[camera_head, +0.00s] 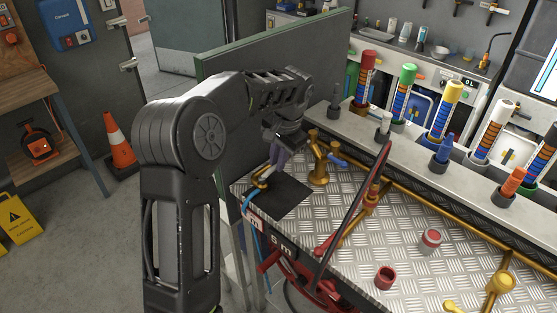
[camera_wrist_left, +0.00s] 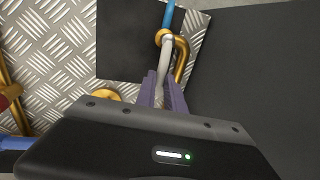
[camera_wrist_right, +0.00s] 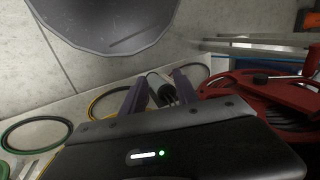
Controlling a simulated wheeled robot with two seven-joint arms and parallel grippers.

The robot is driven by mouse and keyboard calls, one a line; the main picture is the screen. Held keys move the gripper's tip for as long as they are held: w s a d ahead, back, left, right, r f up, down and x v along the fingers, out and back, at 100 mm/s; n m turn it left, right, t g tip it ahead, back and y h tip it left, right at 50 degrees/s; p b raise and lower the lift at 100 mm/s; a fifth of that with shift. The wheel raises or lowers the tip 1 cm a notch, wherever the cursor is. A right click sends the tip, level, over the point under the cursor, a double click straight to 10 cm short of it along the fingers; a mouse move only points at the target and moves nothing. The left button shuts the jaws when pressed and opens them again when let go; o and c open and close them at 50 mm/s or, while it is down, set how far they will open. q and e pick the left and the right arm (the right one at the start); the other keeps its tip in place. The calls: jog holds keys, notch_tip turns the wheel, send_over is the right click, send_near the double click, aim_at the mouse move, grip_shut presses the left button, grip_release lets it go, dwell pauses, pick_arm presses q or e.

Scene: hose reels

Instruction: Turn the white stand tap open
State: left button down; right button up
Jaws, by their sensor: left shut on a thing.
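The white stand tap shows in the left wrist view as a pale lever (camera_wrist_left: 165,62) on a bent brass pipe (camera_wrist_left: 182,58). A blue hose (camera_wrist_left: 169,14) runs from the pipe's far end. In the head view its brass part (camera_head: 261,181) stands by a black mat, partly hidden by my gripper. My left gripper (camera_wrist_left: 163,88) is shut on the pale lever, with its purple fingers on either side; it also shows in the head view (camera_head: 277,158). My right gripper (camera_wrist_right: 158,84) is open, outside the head view; a dark and pale object shows between its fingers, seemingly beyond them.
A brass tap with a blue lever (camera_head: 319,163) stands close right of my left gripper. A black mat (camera_head: 281,197) lies on the metal bench, and a green partition (camera_head: 275,58) stands behind. Red reels (camera_wrist_right: 275,95) and coloured rings are near my right gripper.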

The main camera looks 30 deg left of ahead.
pick_arm(q)
jog(key=shift+w+d, duration=0.15)
jog(key=shift+w, duration=0.1)
jog(key=c, duration=1.4)
grip_release()
jog(key=shift+w, duration=0.15)
jog(key=shift+c, duration=0.2)
notch_tip(320, 180, up, 8)
jog(key=d, duration=0.1)
jog(key=shift+s+d+f+b, duration=0.15)
jog(key=shift+s+b, duration=0.1)
jog(key=shift+b, duration=0.1)
